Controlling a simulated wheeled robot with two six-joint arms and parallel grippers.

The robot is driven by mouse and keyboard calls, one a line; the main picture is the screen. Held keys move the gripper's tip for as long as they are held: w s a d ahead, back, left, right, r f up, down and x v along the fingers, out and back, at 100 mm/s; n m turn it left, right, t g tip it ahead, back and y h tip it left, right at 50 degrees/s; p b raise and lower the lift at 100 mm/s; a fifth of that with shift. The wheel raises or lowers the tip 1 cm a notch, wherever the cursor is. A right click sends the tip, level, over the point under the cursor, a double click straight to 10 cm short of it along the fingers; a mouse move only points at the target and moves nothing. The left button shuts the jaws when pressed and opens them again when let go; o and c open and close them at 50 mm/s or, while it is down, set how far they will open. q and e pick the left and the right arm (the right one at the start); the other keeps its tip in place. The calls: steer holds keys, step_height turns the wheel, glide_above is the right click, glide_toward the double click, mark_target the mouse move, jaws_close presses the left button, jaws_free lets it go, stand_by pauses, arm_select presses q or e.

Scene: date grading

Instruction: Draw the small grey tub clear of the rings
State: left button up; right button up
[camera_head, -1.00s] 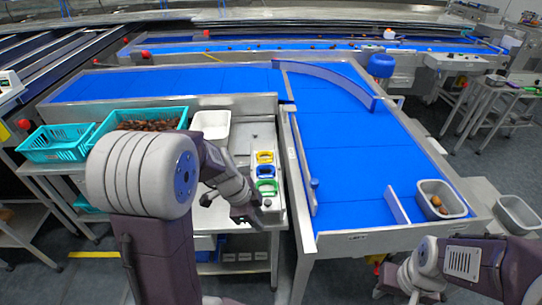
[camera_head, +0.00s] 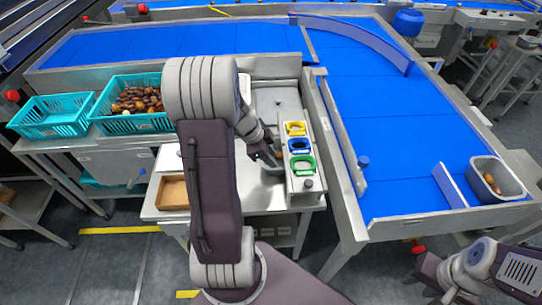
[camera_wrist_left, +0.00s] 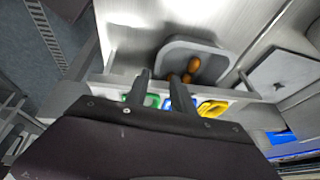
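The small grey tub (camera_wrist_left: 172,58), with a few brown dates in it, sits on the metal bench beside the ring stand. In the head view it is mostly hidden behind my left gripper (camera_head: 268,155). My left gripper (camera_wrist_left: 164,78) shows two separated fingers, with the tub just beyond the tips; whether they touch its rim is unclear. The green ring (camera_head: 302,165), blue ring (camera_head: 299,145) and yellow ring (camera_head: 296,128) lie in a row on the stand, right of the gripper.
Another grey tub (camera_head: 511,178) with dates stands at the right end of the blue conveyor (camera_head: 395,130). Teal crates, one empty (camera_head: 50,128) and one full of dates (camera_head: 130,124), stand at left. A brown tray (camera_head: 172,207) lies at the bench's front left.

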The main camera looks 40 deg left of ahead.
mark_target(281, 172)
arm_select(q)
steer(key=b+x, duration=0.1)
steer(key=x, duration=0.8)
steer(key=shift+d, duration=0.1)
steer(key=shift+s, duration=0.1)
jaws_close()
stand_by(1.1)
